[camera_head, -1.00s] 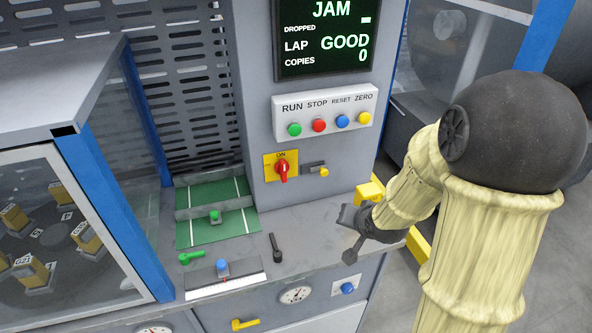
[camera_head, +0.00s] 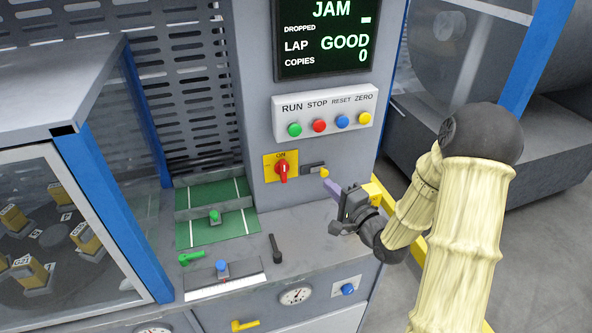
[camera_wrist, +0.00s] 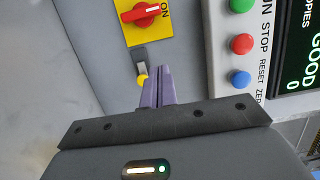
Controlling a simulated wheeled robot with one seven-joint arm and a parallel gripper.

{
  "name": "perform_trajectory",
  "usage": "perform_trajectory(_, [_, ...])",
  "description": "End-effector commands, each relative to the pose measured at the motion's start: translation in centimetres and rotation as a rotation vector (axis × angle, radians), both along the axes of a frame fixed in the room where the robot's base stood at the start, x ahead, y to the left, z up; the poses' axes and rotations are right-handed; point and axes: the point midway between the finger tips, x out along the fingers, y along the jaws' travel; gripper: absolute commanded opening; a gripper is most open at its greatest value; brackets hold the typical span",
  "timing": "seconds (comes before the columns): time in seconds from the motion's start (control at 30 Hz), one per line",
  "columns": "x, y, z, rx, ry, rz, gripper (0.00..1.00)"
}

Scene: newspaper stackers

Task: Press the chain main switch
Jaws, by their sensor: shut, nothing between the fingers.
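A red rotary switch (camera_head: 282,169) sits on a yellow plate marked ON on the grey machine face. It also shows at the top of the wrist view (camera_wrist: 143,12). Just right of it in the head view is a small dark slot plate with a yellow-tipped lever (camera_head: 324,173). In the wrist view the yellow tip (camera_wrist: 142,81) is just left of my fingers. My gripper (camera_head: 327,184) is shut and empty, its purple fingers close beside the yellow tip. I cannot tell whether they touch. No readable label marks which one is the chain main switch.
A button box (camera_head: 325,112) with RUN, STOP, RESET and ZERO buttons is above, below a screen (camera_head: 327,35) reading JAM. A ledge below carries a black lever (camera_head: 275,248), a green handle (camera_head: 190,257) and a blue knob (camera_head: 222,266). A yellow rail is at right.

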Motion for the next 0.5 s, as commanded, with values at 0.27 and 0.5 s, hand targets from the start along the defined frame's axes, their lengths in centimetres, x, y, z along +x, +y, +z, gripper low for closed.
perform_trajectory(0.27, [1.2, 0.7, 0.1, -0.003, 0.001, 0.001, 0.0])
perform_trajectory(0.5, [4.5, 2.7, 0.3, -0.003, -0.001, 0.001, 0.0])
